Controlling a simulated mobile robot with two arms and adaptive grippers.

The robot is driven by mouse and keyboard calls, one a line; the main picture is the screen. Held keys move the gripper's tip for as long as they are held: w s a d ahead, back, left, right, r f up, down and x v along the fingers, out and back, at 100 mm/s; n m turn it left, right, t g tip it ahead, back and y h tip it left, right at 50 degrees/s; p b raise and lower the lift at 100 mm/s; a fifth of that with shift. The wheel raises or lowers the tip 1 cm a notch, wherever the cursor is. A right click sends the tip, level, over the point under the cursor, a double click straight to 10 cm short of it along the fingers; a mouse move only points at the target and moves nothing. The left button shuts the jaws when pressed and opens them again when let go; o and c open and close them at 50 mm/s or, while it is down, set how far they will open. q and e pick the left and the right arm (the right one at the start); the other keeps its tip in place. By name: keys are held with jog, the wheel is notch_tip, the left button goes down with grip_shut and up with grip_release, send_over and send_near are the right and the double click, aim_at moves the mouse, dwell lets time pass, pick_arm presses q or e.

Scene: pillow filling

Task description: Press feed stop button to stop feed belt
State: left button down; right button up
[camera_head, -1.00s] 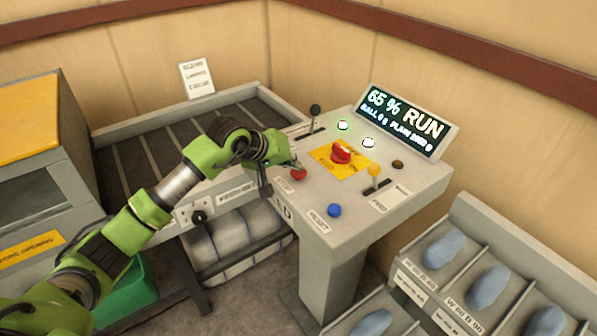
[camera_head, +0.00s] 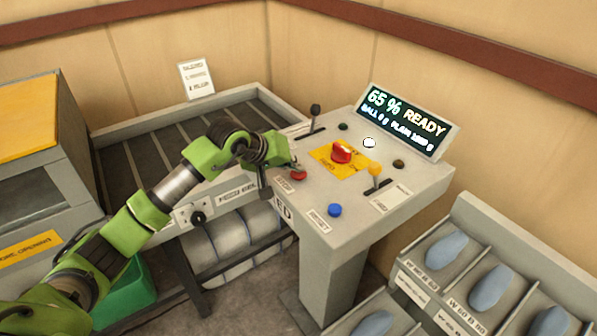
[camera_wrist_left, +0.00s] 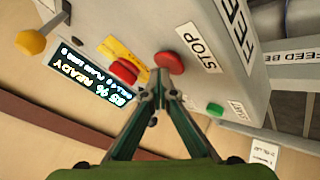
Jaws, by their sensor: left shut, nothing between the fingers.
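The red stop button (camera_head: 298,174) sits at the near left edge of the grey control panel (camera_head: 420,190). In the left wrist view the red button (camera_wrist_left: 170,62) is beside a label reading STOP. My left gripper (camera_head: 281,172) is shut and empty, with its tips at the button; in the left wrist view the fingertips (camera_wrist_left: 162,86) lie just below the button, and I cannot tell whether they touch it. The display (camera_head: 403,121) reads 65 % READY. The feed belt (camera_head: 150,150) lies behind my left arm. My right gripper is not in view.
A larger red button on a yellow plate (camera_head: 341,153), a blue button (camera_head: 334,210), a black-knob lever (camera_head: 315,110) and a yellow-knob lever (camera_head: 375,170) are on the panel. Trays with blue pieces (camera_head: 446,249) stand at right. A green bin (camera_head: 125,290) is below my arm.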

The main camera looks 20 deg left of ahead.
aim_at(297, 174)
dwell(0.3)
pick_arm(q)
jog(key=shift+r, duration=0.85)
jog(key=shift+r+p, duration=0.1)
jog(key=shift+p, duration=0.2)
jog(key=shift+r+p, duration=0.85)
jog(key=shift+r, duration=1.6)
